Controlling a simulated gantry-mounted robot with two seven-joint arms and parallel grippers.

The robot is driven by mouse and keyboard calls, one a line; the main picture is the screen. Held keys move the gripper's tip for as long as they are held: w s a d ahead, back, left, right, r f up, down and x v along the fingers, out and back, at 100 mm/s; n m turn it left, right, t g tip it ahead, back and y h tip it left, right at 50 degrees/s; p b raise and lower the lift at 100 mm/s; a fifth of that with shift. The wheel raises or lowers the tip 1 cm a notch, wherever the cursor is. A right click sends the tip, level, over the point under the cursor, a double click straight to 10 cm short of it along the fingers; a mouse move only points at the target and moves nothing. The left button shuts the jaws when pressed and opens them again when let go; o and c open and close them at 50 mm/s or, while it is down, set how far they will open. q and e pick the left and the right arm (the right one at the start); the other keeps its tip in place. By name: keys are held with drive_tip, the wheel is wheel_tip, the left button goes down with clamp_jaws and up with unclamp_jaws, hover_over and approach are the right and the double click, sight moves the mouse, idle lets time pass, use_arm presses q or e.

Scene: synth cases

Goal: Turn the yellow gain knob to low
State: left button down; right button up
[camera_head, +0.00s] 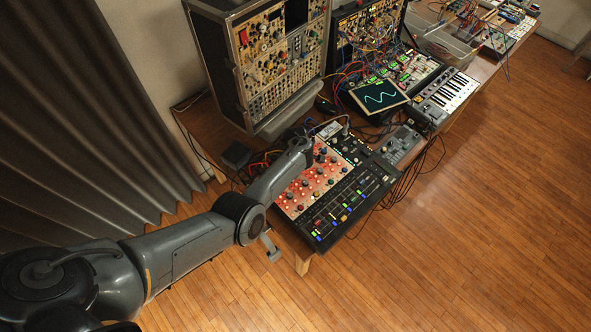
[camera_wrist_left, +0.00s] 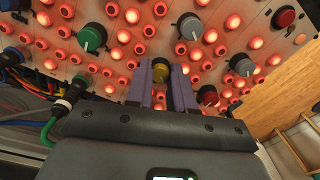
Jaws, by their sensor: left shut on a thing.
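The yellow gain knob (camera_wrist_left: 184,69) shows partly at the fingertips of my left gripper (camera_wrist_left: 164,77) in the left wrist view. The two purple-grey fingers are close around it and hide much of it, so its pointer cannot be read. In the head view my left gripper (camera_head: 306,150) is over the back of the red-lit knob panel (camera_head: 291,208), and the yellow knob cannot be made out there. My right gripper is not in view.
A green knob (camera_wrist_left: 92,38), grey knobs (camera_wrist_left: 188,27) and a red knob (camera_wrist_left: 208,96) stand around the fingers. A fader mixer (camera_head: 345,205) adjoins the panel. A tall synth case (camera_head: 275,65) and a screen (camera_head: 379,96) stand behind. Loose cables lie close by.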

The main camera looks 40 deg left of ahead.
use_arm(q)
drive_tip(key=shift+n, duration=0.4)
drive_tip(key=c, duration=1)
unclamp_jaws()
drive_tip(key=shift+r, duration=0.1)
drive_tip(key=shift+r+p, duration=2.1)
drive_tip(key=shift+r, duration=3.2)
drive_tip(key=shift+f, duration=0.1)
